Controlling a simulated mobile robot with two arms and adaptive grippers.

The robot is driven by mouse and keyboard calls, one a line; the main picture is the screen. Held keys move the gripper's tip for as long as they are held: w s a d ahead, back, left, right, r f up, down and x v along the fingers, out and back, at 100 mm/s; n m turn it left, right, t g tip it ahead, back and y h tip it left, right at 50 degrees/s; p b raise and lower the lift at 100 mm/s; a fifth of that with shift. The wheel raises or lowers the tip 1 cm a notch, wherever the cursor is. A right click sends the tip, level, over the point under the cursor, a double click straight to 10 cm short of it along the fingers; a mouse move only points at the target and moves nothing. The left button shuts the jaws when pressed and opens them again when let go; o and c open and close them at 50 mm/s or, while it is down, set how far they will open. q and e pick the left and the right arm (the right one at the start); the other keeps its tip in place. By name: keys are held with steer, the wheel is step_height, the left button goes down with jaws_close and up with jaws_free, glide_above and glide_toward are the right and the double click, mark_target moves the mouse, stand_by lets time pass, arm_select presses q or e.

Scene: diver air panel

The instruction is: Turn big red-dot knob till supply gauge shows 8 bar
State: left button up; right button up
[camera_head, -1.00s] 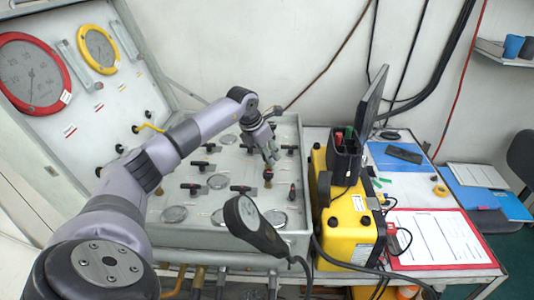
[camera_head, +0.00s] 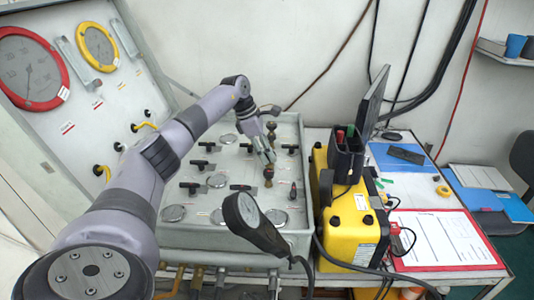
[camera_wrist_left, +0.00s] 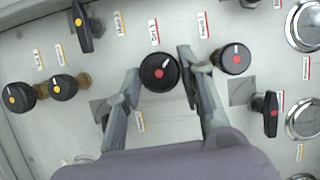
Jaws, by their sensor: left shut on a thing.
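A black round knob with a red dot and a white mark (camera_wrist_left: 160,72) sits between the fingers of my left gripper (camera_wrist_left: 160,80) in the left wrist view. The gripper is shut on it. In the head view my left gripper (camera_head: 266,158) reaches down onto the middle of the valve panel (camera_head: 210,228). The raised lid holds a large red-rimmed gauge (camera_head: 30,68) and a smaller yellow-rimmed gauge (camera_head: 98,47). I cannot tell which is the supply gauge, and their readings are too small to read. My right gripper is out of view.
Another red-dot knob (camera_wrist_left: 235,58) and a red-dot lever handle (camera_wrist_left: 270,112) stand close on the right. Yellow-dot knobs (camera_wrist_left: 62,87) are at the left.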

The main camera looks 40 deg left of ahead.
arm_select(q)
steer(key=m+b, duration=0.1)
steer(key=m, duration=0.1)
steer(key=m+g+h, duration=0.1)
steer(key=m, duration=0.2)
steer(key=shift+w+a+g+b, duration=0.2)
steer(key=shift+g+b, duration=0.1)
steer(key=shift+b, duration=0.1)
steer(key=shift+r, duration=0.1)
steer(key=o, duration=1.2)
steer(key=shift+c, duration=0.2)
step_height(320, 180, up, 10)
